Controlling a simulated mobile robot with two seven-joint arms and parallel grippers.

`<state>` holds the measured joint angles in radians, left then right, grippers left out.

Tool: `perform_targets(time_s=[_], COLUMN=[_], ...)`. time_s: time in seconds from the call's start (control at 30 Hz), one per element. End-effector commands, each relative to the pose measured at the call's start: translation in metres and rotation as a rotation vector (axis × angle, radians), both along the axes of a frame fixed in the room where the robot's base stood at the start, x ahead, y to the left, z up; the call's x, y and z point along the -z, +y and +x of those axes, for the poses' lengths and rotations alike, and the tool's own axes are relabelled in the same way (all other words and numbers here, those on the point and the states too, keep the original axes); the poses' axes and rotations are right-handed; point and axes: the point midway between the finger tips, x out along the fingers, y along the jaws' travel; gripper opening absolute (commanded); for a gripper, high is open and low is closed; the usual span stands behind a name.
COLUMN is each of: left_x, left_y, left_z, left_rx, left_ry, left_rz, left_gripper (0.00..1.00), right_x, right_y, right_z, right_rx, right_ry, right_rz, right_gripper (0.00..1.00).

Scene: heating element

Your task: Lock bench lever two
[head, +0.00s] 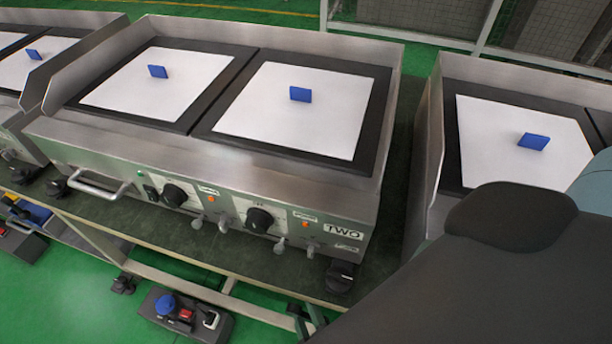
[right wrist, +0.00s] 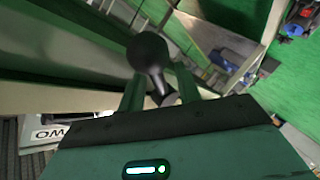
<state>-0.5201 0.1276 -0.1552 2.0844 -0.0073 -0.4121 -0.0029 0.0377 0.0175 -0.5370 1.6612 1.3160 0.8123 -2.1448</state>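In the right wrist view, a black ball-ended lever (right wrist: 148,54) with a short shiny stem stands between the two dark green fingers of my right gripper (right wrist: 160,88). The fingers are apart, one on each side of the stem. I cannot tell whether either one touches it. In the head view, the griddle marked TWO (head: 280,180) stands on the dark green bench (head: 230,255), with a dark foot (head: 340,276) below its label. My right arm covers the lower right of the head view, and the lever is not clear there. My left gripper is not in view.
Another griddle (head: 520,140) stands to the right, partly behind my arm, and one more is at the far left. A control box (head: 185,318) with blue and red buttons sits low beside the bench. Green floor (head: 70,290) shows at lower left.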

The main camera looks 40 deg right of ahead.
Motion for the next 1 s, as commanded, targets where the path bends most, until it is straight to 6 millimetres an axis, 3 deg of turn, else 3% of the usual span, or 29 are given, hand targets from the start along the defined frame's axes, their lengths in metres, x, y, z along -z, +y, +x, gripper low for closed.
perform_targets(time_s=[0.07, 0.3, 0.67, 1.0], left_x=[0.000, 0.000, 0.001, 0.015], left_y=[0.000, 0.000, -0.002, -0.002], left_z=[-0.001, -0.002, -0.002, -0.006], left_rx=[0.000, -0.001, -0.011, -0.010], left_ry=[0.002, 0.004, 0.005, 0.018], left_rz=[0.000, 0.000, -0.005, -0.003], left_gripper=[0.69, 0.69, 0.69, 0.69], right_x=[0.000, 0.000, 0.001, 0.008], right_y=[0.000, 0.000, 0.000, 0.002], right_z=[0.000, 0.000, 0.000, 0.001], right_rx=[0.000, 0.000, 0.001, 0.003], right_ry=[0.000, 0.000, -0.007, -0.142], right_rz=[0.001, 0.001, 0.006, 0.114], right_gripper=[0.32, 0.01, 0.00, 0.00])
